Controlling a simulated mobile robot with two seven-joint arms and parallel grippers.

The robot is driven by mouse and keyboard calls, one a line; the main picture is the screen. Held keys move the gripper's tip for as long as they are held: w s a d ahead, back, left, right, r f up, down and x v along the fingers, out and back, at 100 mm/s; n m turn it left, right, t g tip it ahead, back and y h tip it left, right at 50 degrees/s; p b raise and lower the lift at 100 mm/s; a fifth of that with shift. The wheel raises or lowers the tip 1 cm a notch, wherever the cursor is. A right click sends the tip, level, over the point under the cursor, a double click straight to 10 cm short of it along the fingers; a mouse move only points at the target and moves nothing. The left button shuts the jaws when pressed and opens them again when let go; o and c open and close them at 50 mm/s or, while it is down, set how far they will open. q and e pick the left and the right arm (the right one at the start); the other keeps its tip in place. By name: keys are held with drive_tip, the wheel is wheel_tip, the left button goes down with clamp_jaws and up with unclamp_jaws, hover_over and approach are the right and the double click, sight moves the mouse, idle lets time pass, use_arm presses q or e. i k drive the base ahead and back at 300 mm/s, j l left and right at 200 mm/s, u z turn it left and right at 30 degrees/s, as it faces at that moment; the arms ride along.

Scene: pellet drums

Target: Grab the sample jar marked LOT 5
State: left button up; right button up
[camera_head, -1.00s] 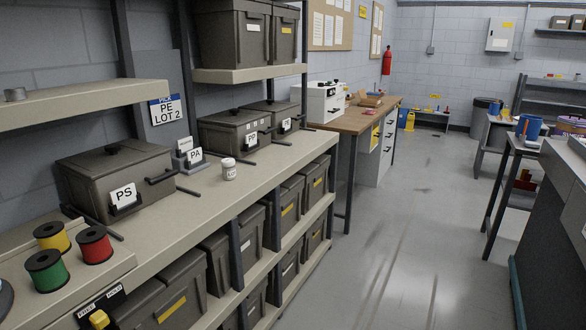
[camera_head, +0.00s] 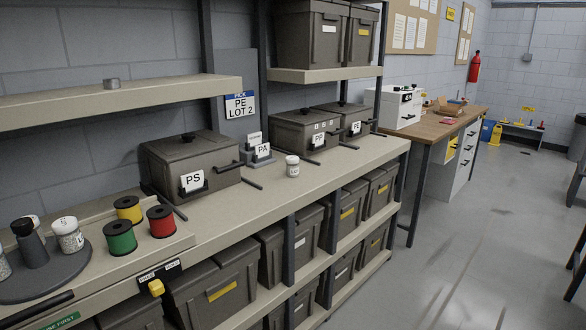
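A small white jar (camera_head: 292,166) stands upright on the shelf to the right of the PA sign; its label is too small to read. Another white jar (camera_head: 68,235) with a dark-marked label stands on a grey round turntable (camera_head: 45,281) at the lower left. A third jar (camera_head: 3,265) is cut off by the left edge. I cannot read LOT 5 on any jar. A wall sign (camera_head: 240,105) reads PICK, PE, LOT 2. Neither of my grippers is in view.
Lidded grey drums marked PS (camera_head: 190,165), PP (camera_head: 303,132) and PE (camera_head: 343,121) stand along the shelf.

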sight(292, 162)
drive_tip(key=i+l+u, duration=0.1)
drive_tip(key=u, duration=0.35)
drive_tip(key=i+l+u, duration=0.15)
drive_tip(key=u, duration=0.3)
drive_tip(key=i+l+u, duration=0.25)
drive_tip(key=l, duration=0.3)
drive_tip(key=i+l+u, duration=0.15)
drive_tip(key=l, duration=0.15)
